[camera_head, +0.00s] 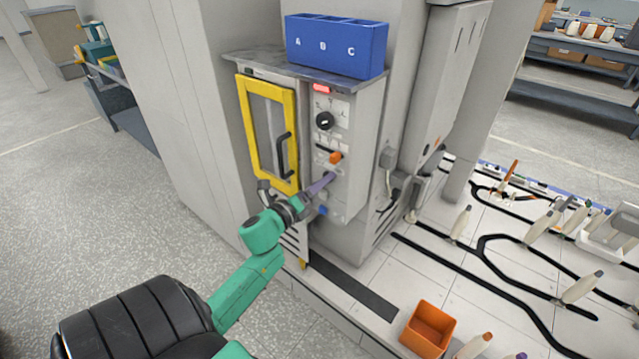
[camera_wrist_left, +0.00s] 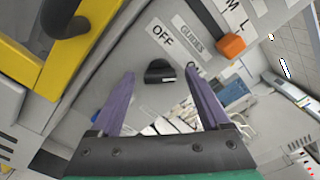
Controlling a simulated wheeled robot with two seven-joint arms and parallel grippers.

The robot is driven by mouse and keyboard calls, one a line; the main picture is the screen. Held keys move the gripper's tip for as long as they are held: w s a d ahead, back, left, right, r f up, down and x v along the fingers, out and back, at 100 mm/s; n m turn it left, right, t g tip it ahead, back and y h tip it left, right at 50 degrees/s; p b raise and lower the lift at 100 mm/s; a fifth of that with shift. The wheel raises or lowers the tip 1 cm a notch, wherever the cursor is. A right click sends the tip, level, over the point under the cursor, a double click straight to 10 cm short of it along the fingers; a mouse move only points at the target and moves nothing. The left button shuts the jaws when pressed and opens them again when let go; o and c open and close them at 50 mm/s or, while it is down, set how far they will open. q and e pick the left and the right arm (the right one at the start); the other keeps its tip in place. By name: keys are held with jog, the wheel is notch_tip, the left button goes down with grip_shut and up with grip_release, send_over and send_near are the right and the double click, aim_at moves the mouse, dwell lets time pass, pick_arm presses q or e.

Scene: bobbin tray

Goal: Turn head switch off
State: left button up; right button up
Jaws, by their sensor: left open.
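A black rotary switch (camera_wrist_left: 160,72) sits on the grey control panel (camera_wrist_left: 105,75) in the left wrist view, next to white labels reading OFF and GUIDES. A small pale mark shows on its lower right side. I cannot read a label naming it as the head switch. My left gripper (camera_wrist_left: 159,76) is open, its two purple fingertips to either side of the switch and apart from it. In the head view my left gripper (camera_head: 327,181) is at the lower part of the panel and hides this switch. My right gripper is not in view.
An orange-knobbed lever (camera_head: 335,157) is just above the gripper, and a larger black dial (camera_head: 324,121) is higher up. A yellow-framed door (camera_head: 243,115) with a black handle stands left of the panel. A blue A-B-C bin (camera_head: 305,57) sits on top.

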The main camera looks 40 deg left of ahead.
pick_arm(q)
grip_shut()
jog(key=shift+n, duration=0.4)
jog(key=shift+n+p, duration=4.15)
jog(key=shift+n, duration=3.35)
grip_release()
